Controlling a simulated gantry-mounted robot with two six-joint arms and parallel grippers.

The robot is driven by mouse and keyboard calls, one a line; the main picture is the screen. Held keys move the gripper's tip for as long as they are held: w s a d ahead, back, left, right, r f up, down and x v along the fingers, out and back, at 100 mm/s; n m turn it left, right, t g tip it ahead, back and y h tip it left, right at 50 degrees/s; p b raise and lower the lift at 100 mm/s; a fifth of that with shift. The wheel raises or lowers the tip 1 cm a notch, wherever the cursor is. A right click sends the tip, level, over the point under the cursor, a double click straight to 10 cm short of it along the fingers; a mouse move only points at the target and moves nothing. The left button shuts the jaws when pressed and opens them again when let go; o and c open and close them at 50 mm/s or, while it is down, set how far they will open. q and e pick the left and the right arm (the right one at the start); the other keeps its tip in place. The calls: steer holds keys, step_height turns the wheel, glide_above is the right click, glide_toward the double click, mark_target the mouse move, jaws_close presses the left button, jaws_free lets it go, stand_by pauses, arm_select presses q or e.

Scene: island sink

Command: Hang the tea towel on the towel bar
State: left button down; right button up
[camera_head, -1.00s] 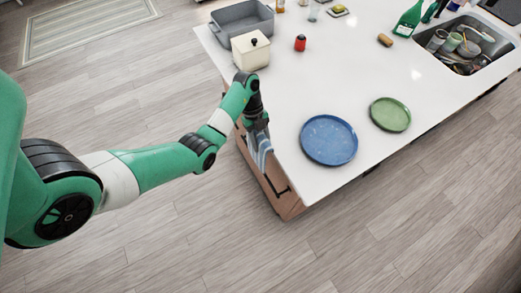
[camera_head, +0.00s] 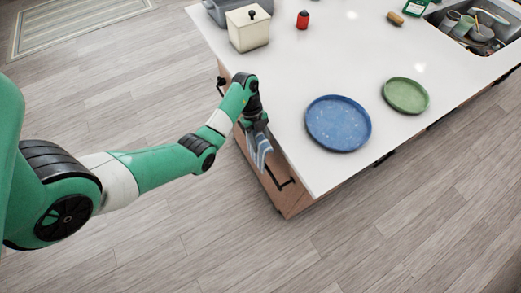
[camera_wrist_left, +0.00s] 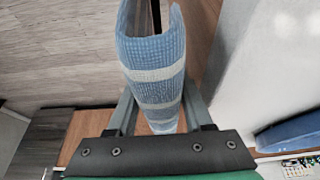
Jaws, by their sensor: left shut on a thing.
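The blue tea towel (camera_head: 262,150) with pale stripes hangs from my left gripper (camera_head: 257,124), beside the near-left end of the island. In the left wrist view the towel (camera_wrist_left: 155,75) is a folded, curved strip between the two fingers of the left gripper (camera_wrist_left: 157,100), which is shut on it. A black bar (camera_head: 285,184) on the wooden end panel lies just below and right of the towel. Part of a dark bar (camera_wrist_left: 155,14) shows behind the towel's far end in the left wrist view. I cannot tell whether they touch. My right gripper is not in view.
The white countertop (camera_head: 290,80) overhangs close to the right of the gripper. On it are a blue plate (camera_head: 338,124), a green plate (camera_head: 406,95), a cream canister (camera_head: 248,28) and a red shaker (camera_head: 303,20).

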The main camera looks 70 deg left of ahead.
arm_select(q)
step_height(320, 180, down, 10)
steer(key=b, duration=0.5)
steer(key=shift+f+b, duration=0.15)
steer(key=shift+b, duration=0.2)
steer(key=shift+f+b, duration=0.95)
steer(key=shift+f, duration=1.4)
steer(key=shift+f, duration=0.45)
steer(key=shift+c, duration=1.5)
jaws_free()
